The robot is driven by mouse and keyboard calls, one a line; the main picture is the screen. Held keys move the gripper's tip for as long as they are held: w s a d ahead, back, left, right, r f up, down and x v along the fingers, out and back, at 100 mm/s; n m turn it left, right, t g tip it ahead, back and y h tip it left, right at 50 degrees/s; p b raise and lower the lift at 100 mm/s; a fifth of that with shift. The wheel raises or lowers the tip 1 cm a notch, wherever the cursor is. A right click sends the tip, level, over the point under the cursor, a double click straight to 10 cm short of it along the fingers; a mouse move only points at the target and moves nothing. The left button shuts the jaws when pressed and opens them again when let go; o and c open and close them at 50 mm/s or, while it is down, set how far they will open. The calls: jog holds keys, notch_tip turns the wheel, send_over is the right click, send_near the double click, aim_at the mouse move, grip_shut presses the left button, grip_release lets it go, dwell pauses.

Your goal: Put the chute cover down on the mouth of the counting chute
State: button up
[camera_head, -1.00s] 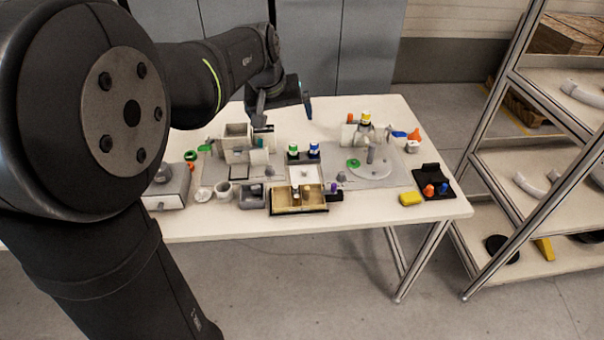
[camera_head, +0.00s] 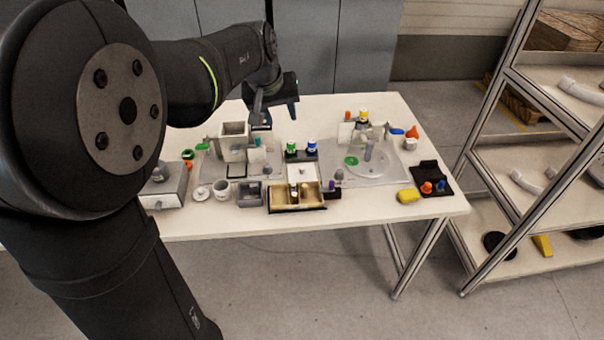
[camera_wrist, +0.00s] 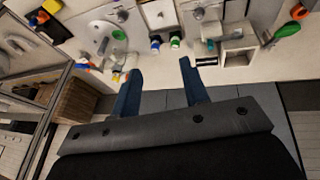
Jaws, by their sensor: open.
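A light grey, square-mouthed hopper (camera_head: 234,142) stands at the back left of the table and looks like the counting chute. It also shows in the wrist view (camera_wrist: 238,58), its mouth uncovered. A white square plate with a grey knob (camera_head: 301,172) lies near the table's middle and may be the chute cover; I cannot tell for sure. It also shows at the top of the wrist view (camera_wrist: 160,14). My gripper (camera_head: 275,119) is open and empty, above the table's back edge, right of the hopper. Its two blue fingers (camera_wrist: 160,70) are wide apart.
A green-capped bottle (camera_head: 291,149) and a blue-capped one (camera_head: 312,148) stand behind the white plate. A wooden tray (camera_head: 297,209) is in front of it. A grey round plate (camera_head: 367,160) lies to the right.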

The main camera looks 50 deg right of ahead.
jog(key=d+f+m, duration=0.4)
jog(key=d+f, duration=0.2)
jog(key=f, duration=0.6)
send_near(302, 167)
jog(key=shift+s+d+f, duration=0.15)
jog(key=shift+d+f, duration=0.05)
jog(key=shift+f, duration=0.35)
jog(key=shift+s+d+f, duration=0.15)
jog(key=shift+d+f, duration=0.05)
jog(key=shift+f, duration=0.35)
jog(key=shift+w+x, duration=0.15)
jog(key=shift+x, duration=1.45)
jog(key=shift+w+x, duration=0.2)
jog(key=shift+x, duration=1.35)
grip_shut()
